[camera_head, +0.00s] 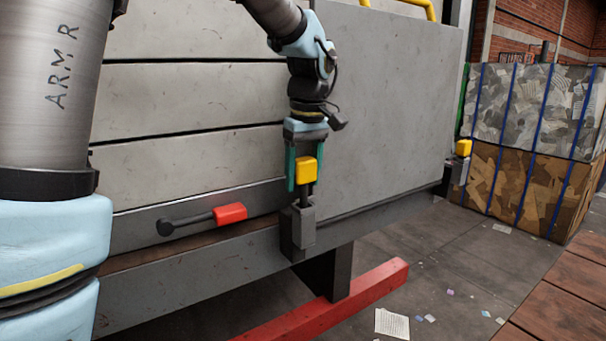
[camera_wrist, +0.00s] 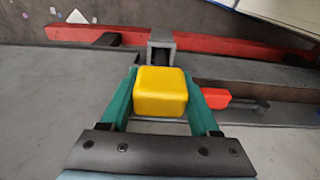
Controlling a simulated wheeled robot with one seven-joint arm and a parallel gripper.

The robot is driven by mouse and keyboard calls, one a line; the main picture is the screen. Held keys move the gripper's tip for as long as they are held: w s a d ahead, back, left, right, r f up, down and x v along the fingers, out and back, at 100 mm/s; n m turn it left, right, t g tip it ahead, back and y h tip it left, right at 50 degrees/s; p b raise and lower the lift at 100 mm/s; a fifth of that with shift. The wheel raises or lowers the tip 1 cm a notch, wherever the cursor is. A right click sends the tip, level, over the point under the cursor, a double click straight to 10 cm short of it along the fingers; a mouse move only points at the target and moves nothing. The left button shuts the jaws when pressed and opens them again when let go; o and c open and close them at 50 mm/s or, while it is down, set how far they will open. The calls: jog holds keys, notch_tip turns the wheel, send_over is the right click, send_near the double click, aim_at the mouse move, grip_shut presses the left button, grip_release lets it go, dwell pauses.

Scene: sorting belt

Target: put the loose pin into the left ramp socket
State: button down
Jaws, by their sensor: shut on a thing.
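My gripper (camera_head: 305,172) has its green fingers shut on the yellow head of the loose pin (camera_head: 306,170). The pin hangs upright with its dark shaft down, above the left ramp socket (camera_head: 299,230), a grey block on the ramp's front beam. The shaft's lower end meets the socket's top in the head view; I cannot tell how far it is inside. In the wrist view the yellow pin head (camera_wrist: 160,92) sits between both fingers, and the grey socket (camera_wrist: 161,45) shows just beyond it. A second yellow-headed pin (camera_head: 463,148) stands at the right socket (camera_head: 459,172).
A red-handled dark lever (camera_head: 230,213) lies along the ledge left of the socket. A large grey panel (camera_head: 390,100) stands close behind my gripper. A red floor beam (camera_head: 330,305) runs below. Strapped bales (camera_head: 530,140) stand at the right; the floor between is mostly open.

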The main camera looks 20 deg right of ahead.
aim_at(303, 192)
jog(key=shift+f+b, duration=1.15)
jog(key=shift+f, duration=0.7)
jog(key=shift+c, duration=0.2)
grip_release()
jog(key=r, duration=0.3)
jog(key=s+r, duration=0.1)
jog(key=r, duration=0.3)
jog(key=r+b, duration=0.1)
jog(key=r, duration=0.2)
jog(key=shift+s+d+r, duration=0.15)
jog(key=shift+r, duration=0.2)
